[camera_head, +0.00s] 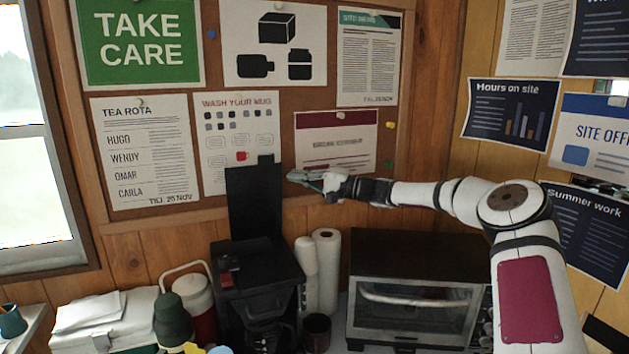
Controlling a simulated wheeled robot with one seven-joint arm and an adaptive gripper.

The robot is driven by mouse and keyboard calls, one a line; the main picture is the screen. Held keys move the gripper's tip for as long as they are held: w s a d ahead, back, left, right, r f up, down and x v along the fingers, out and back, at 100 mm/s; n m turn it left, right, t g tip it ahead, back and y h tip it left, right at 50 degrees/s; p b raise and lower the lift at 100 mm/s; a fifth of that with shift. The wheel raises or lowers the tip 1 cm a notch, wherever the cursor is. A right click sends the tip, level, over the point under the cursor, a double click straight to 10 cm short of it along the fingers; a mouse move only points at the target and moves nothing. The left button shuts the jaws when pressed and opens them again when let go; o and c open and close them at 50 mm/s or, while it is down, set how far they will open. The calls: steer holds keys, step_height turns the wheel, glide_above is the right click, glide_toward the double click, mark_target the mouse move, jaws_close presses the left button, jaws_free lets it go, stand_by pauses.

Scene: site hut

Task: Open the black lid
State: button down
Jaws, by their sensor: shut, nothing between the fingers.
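The black lid (255,200) stands upright, raised from the top of the black coffee maker (258,290) below the notice board. My gripper (296,176) is just right of the lid's upper part, with its fingertips pointing left. Its fingers are shut with nothing between them. A small gap seems to show between the fingertips and the lid, though I cannot tell the depth between them. My arm reaches in from the right. The inside of the coffee maker's top is hidden from this angle.
A toaster oven (415,318) stands to the right under my arm. Paper towel rolls (327,270) and a dark mug (316,333) are beside the coffee maker. A red and white jug (196,300), a green bottle (172,322) and a white box (105,318) crowd the left.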

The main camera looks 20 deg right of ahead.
steer(key=shift+x, duration=1.25)
steer(key=shift+s, duration=0.1)
steer(key=s+p, duration=0.3)
steer(key=shift+f, duration=0.25)
steer(key=shift+d, duration=0.1)
